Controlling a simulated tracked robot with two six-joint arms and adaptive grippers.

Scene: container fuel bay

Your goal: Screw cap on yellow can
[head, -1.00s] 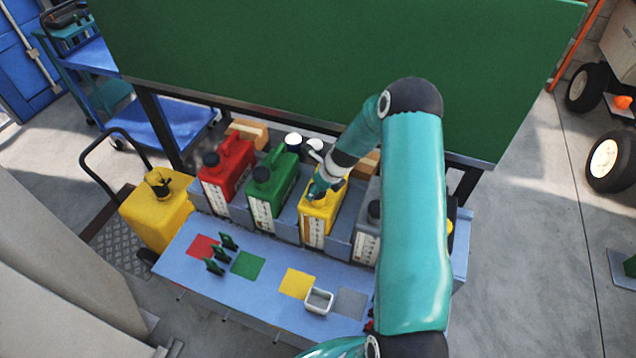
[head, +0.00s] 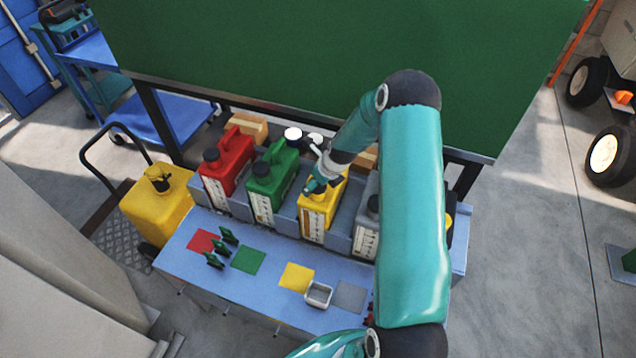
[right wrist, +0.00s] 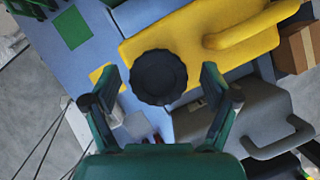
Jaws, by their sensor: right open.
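The yellow can (head: 313,222) stands in the rack between the green and grey cans. In the right wrist view its yellow top and handle (right wrist: 245,33) show. A round black ribbed cap (right wrist: 158,77) is at the can's front end, where the spout would be. I cannot tell whether it is seated or how tight it is. My right gripper (right wrist: 160,88) is open, with one finger on each side of the cap and visible gaps to both. In the head view my right gripper (head: 314,186) is over the can's front top and hides the cap. My left gripper is not in view.
Red (head: 227,164), green (head: 273,180) and grey (head: 367,222) cans stand in the same rack, the grey one close on the right. The blue bench (head: 215,283) in front has coloured squares, small green clips and a white tray (head: 318,294). A green panel (head: 300,50) rises behind.

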